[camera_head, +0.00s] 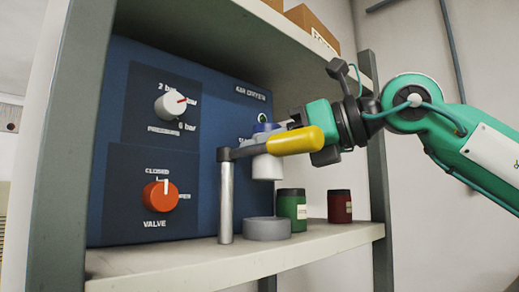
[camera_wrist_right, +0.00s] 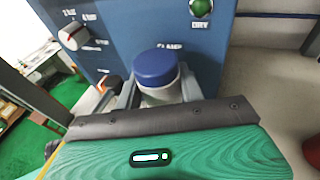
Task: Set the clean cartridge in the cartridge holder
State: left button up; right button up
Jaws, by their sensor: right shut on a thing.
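A white cartridge (camera_head: 266,168) with a blue cap hangs upright in the head view, directly above a low grey round cup (camera_head: 267,229) on the shelf, which looks like the cartridge holder. A clear gap separates the cartridge's lower end from the cup. My right gripper (camera_head: 282,128) comes in from the right and is shut on the cartridge near its cap. In the right wrist view the blue cap (camera_wrist_right: 156,67) sits between the two grey fingers (camera_wrist_right: 158,92). The yellow clamp handle partly hides the cartridge and fingers in the head view. My left gripper is not in view.
A metal post (camera_head: 225,195) carries the arm with the yellow handle (camera_head: 296,141), crossing before the cartridge. A green jar (camera_head: 291,212) stands right of the cup, a dark red jar (camera_head: 339,207) further right. The blue panel (camera_head: 215,110) with knobs stands behind.

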aim_at(282, 168)
jog(key=shift+a+f, duration=0.15)
jog(key=shift+f, duration=0.35)
jog(key=shift+f+b, duration=0.4)
jog(key=shift+b, duration=0.05)
jog(key=shift+f+b, duration=0.6)
jog(key=shift+f, duration=0.3)
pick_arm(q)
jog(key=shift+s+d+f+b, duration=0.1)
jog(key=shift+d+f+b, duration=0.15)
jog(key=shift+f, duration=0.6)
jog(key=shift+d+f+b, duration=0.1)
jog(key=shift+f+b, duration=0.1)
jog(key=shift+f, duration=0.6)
pick_arm(e)
jog(key=shift+f, duration=0.9)
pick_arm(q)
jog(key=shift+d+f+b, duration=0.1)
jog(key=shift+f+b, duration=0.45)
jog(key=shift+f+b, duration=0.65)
pick_arm(e)
jog(key=shift+f, duration=0.6)
jog(key=o, duration=0.8)
jog(key=shift+c, duration=0.2)
